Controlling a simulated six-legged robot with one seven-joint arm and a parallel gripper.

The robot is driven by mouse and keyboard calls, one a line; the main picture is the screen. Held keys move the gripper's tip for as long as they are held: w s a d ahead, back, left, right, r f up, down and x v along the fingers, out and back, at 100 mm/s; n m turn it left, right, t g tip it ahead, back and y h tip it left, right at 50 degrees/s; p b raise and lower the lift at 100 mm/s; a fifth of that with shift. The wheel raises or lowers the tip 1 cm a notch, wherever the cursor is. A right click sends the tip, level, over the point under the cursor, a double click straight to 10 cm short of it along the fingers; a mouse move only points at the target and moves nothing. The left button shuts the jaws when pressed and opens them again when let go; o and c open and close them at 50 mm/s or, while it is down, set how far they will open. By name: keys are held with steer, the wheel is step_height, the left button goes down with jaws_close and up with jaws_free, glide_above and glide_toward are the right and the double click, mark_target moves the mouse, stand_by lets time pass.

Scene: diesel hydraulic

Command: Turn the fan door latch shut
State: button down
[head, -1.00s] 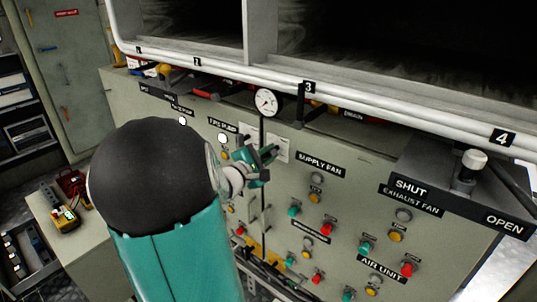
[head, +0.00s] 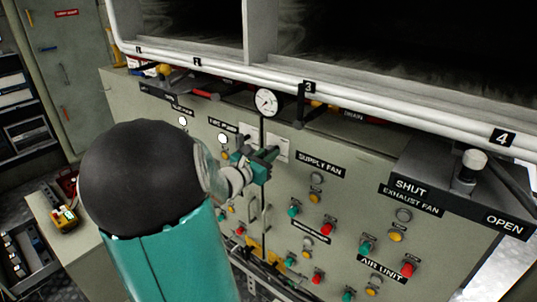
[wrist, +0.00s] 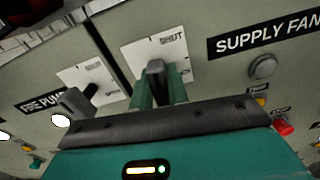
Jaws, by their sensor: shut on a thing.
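The fan door latch (wrist: 155,68) is a dark handle in front of a white plate (wrist: 158,52) marked SHUT in the wrist view. My gripper (wrist: 160,85) is shut on this handle, with one green finger on each side. In the head view my gripper (head: 266,157) is against the panel, just left of the SUPPLY FAN label, with the plate (head: 282,149) partly visible behind it. The latch itself is hidden there by the gripper. The lower part of the plate is covered by the fingers.
A second dark handle (wrist: 73,101) on its own plate (wrist: 90,76) is close on the left, across a dark door seam. Buttons and lamps lie right of the gripper. A gauge (head: 266,102) and white pipes (head: 400,112) run above.

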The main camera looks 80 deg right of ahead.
steer(key=shift+n, duration=0.6)
steer(key=c, duration=1.4)
jaws_free()
steer(key=shift+o, duration=0.2)
steer(key=v, duration=1.3)
steer(key=shift+w+a, duration=0.2)
steer(key=shift+a, duration=0.15)
